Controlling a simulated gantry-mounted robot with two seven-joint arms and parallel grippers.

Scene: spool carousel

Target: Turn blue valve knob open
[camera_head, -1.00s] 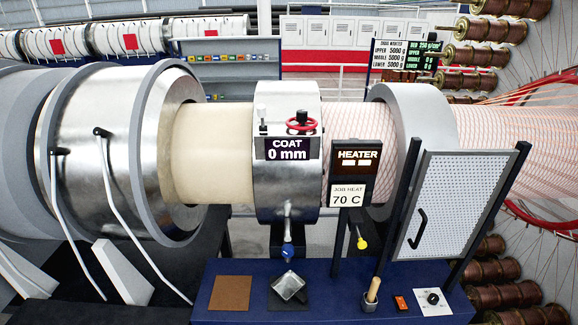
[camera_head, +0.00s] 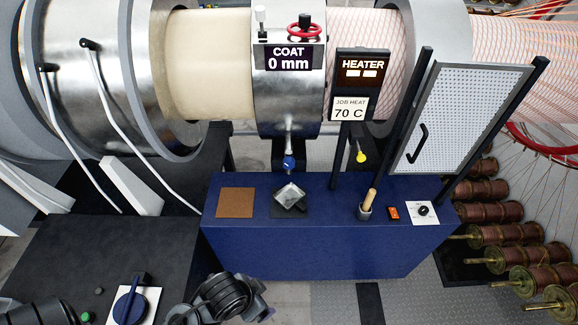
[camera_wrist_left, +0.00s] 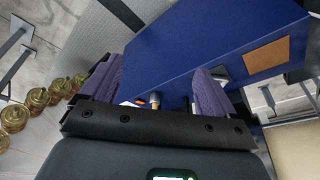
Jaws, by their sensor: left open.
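In the head view a small blue valve knob (camera_head: 289,162) sits on the metal outlet under the coating ring (camera_head: 285,105), above the blue bench. A larger round blue dial (camera_head: 130,307) with a dark handle lies on a white plate at the lower left. Parts of my arms show along the bottom edge, with no fingertips clear. In the left wrist view my left gripper (camera_wrist_left: 157,78) is open, its two purple pads apart and nothing held between them. The blue bench (camera_wrist_left: 190,40) lies beyond the fingers. I cannot make out the small blue knob there.
On the blue bench (camera_head: 320,240) are a brown square (camera_head: 236,202), a metal block (camera_head: 290,195), a wood-handled tool in a cup (camera_head: 368,203) and an orange switch (camera_head: 394,213). A perforated guard (camera_head: 460,110) stands upright at right. Copper spools (camera_head: 500,235) line the right side.

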